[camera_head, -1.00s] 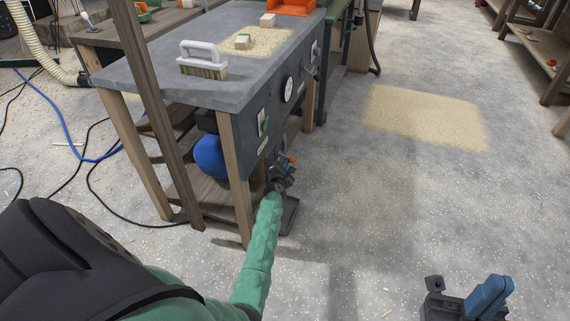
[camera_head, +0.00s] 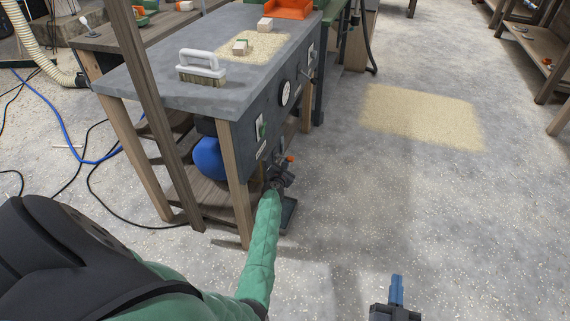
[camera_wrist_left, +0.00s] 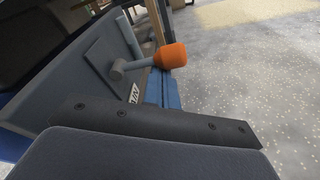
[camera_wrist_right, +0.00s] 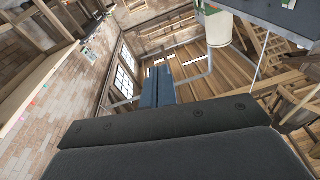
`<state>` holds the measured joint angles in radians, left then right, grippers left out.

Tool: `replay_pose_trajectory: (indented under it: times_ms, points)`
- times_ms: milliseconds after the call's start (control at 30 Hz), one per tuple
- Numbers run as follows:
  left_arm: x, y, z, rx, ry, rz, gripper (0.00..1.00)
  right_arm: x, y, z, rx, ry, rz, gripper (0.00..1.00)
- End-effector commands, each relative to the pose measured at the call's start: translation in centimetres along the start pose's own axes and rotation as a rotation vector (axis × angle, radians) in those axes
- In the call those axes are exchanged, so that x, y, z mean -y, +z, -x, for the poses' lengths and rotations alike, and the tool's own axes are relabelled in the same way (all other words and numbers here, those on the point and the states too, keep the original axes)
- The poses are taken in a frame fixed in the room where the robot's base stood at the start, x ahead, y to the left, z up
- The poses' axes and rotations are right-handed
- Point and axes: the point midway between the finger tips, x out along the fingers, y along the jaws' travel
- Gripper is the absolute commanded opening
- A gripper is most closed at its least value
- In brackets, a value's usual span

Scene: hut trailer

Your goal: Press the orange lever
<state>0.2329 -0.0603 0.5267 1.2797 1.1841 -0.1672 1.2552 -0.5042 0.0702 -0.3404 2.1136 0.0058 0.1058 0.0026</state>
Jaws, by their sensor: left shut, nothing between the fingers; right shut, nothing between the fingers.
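The lever's orange knob (camera_wrist_left: 170,56) sits on a grey stem coming out of a plate on the dark front panel of the workbench. In the head view the orange knob (camera_head: 290,158) is a small spot low on that panel. My left gripper (camera_head: 284,170) is shut and empty right at the lever. In the left wrist view its blue fingers (camera_wrist_left: 162,90) appear just below the knob; whether they touch it I cannot tell. My right gripper (camera_head: 397,288) is shut and empty, over open floor at the bottom; its blue fingers (camera_wrist_right: 157,86) show in its wrist view.
The grey workbench (camera_head: 150,85) carries a white-handled brush (camera_head: 202,66), wood blocks (camera_head: 240,47) and an orange tray (camera_head: 287,9).

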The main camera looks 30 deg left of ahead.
Motion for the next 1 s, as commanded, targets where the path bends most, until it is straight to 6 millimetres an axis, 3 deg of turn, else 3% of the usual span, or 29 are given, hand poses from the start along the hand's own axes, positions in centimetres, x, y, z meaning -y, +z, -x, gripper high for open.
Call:
replay_pose_trajectory:
  times_ms: [100,267,600,800,1000]
  points:
    - [-0.1,0.3,0.1,-0.001,-0.006,0.037,0.0,-0.2,4.7,1.4,0.152,0.008,-0.016,0.0]
    - [-0.1,0.6,0.1,-0.001,-0.016,0.088,0.0,-0.3,10.8,4.2,0.355,0.019,-0.037,0.0]
    - [-0.3,1.1,0.2,0.0,-0.034,0.192,0.0,-0.1,22.4,13.2,0.784,0.035,-0.091,0.0]
    - [-0.4,1.4,0.2,0.0,-0.043,0.245,0.0,0.2,27.4,19.3,1.006,0.041,-0.121,0.0]
    - [-0.5,1.6,0.3,0.0,-0.052,0.295,0.0,0.4,26.9,19.3,1.017,0.04,-0.123,0.0]
